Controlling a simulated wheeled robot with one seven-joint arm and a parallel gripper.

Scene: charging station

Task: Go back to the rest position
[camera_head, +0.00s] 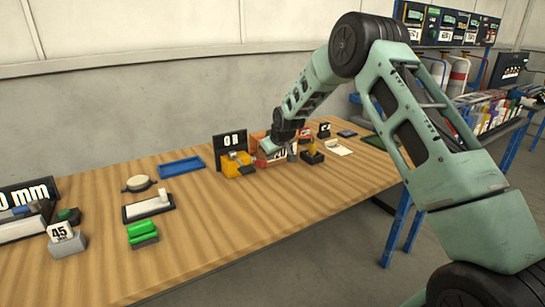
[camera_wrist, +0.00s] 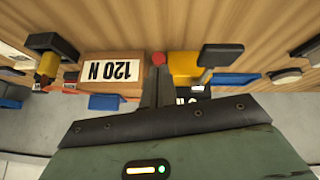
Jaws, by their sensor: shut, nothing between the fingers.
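My gripper (camera_head: 291,153) is at the end of my arm, reached out low over the wooden table (camera_head: 215,235). In the wrist view its dark fingers (camera_wrist: 157,78) are together with nothing between them. Their tips lie close to a small red round thing (camera_wrist: 158,58); I cannot tell whether they touch it. An orange-brown box with a 120 N label (camera_wrist: 115,70) is beside the fingers. It also shows in the head view (camera_head: 258,137), partly hidden by my gripper. A yellow device (camera_wrist: 184,68) is on the other side of the fingers, also seen in the head view (camera_head: 236,166).
A dark number sign (camera_head: 230,142) stands behind the yellow device. A blue tray (camera_head: 181,167), a green block (camera_head: 142,232) and a 45 block (camera_head: 66,238) are further left. A small black-and-yellow device (camera_head: 312,153) is just right of my gripper. The table's front area is clear.

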